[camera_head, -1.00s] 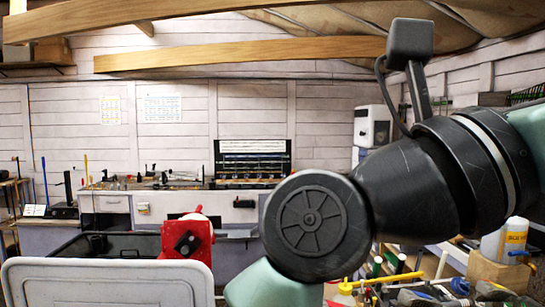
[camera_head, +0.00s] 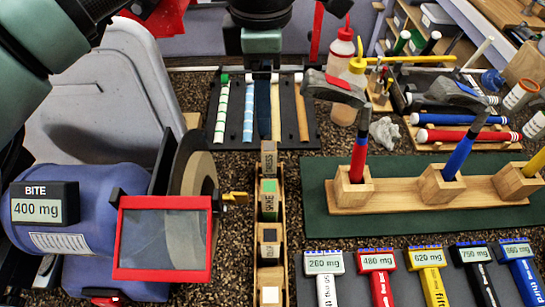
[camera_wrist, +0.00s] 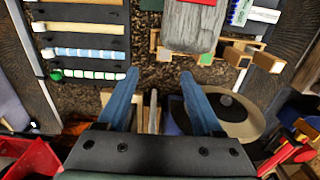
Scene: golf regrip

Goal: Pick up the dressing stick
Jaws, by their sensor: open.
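My gripper (camera_head: 263,122) hangs in front of the rack in the head view, one dark blue finger showing edge-on. In the wrist view its two blue fingers (camera_wrist: 160,74) are apart with nothing gripped. A thin grey stick (camera_wrist: 153,112), which looks like the dressing stick, shows low between the fingers beside a pale wooden piece (camera_wrist: 139,112). It appears apart from both fingers; its depth below them is unclear. I cannot make this stick out in the head view. The grinding wheel (camera_head: 197,178) is near; it also shows in the wrist view (camera_wrist: 238,112).
The blue grinder (camera_head: 95,195) with its red-framed shield (camera_head: 163,238) fills the left. A narrow wooden tray (camera_head: 258,230) holds several blocks. A black rack (camera_head: 288,118) carries striped grips. A hammer (camera_head: 335,88) stands in a wooden stand (camera_head: 405,193), its head near my gripper.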

